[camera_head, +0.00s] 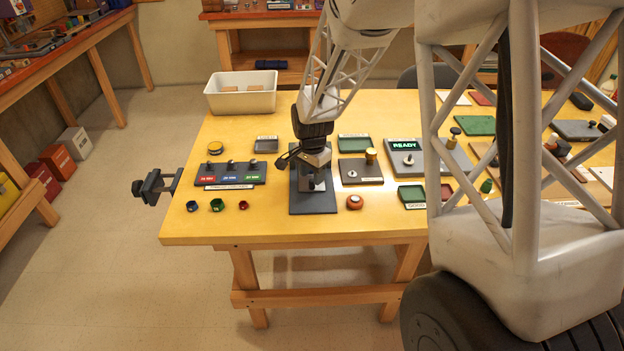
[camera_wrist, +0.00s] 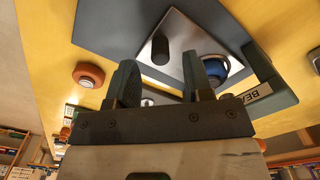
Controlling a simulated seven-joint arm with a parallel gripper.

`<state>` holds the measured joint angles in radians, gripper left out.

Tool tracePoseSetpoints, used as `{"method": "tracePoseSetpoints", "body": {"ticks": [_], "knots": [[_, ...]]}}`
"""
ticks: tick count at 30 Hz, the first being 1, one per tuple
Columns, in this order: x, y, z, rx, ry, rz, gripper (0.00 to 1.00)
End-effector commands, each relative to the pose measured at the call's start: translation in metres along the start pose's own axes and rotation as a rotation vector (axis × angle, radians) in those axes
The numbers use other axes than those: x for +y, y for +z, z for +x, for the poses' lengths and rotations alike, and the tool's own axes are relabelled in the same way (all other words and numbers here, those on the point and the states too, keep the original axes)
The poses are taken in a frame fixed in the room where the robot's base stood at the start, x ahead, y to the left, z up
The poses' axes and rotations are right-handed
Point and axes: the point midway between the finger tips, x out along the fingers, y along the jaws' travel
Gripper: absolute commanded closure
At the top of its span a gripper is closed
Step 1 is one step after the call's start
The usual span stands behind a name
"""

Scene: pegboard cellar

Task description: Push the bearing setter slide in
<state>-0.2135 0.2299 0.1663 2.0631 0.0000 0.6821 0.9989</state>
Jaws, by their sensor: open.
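The bearing setter has a dark grey base plate (camera_head: 313,203) near the table's front edge, partly hidden by my arm. In the wrist view its bright metal slide plate (camera_wrist: 190,28) carries a short black knob (camera_wrist: 160,46). A blue ring with a pale centre (camera_wrist: 237,66) sits beside the slide plate, next to a dark bracket (camera_wrist: 262,62) with a partly readable label (camera_wrist: 257,92). My gripper (camera_head: 317,163) is low over the setter. In the wrist view my gripper (camera_wrist: 160,65) is open and empty, with the knob seen between its fingertips; I cannot tell whether they touch anything.
A red-orange round piece (camera_head: 354,202) stands just right of the setter. A tray with three coloured sections (camera_head: 230,174) is on its left, a plate with a brass knob (camera_head: 361,170) on its right. A white bin (camera_head: 241,101) stands behind. Small nuts (camera_head: 217,204) lie in front-left.

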Motion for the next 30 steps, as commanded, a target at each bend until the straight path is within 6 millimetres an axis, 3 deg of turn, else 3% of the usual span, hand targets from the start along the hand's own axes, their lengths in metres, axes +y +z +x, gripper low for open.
{"method": "tracePoseSetpoints", "body": {"ticks": [6,12,30], "knots": [[-0.001,-0.001,-0.028,0.002,-0.003,0.000,0.53],[0.000,0.000,-0.043,0.001,-0.001,0.000,0.53],[0.000,0.000,-0.047,0.000,0.000,0.032,0.54]]}}
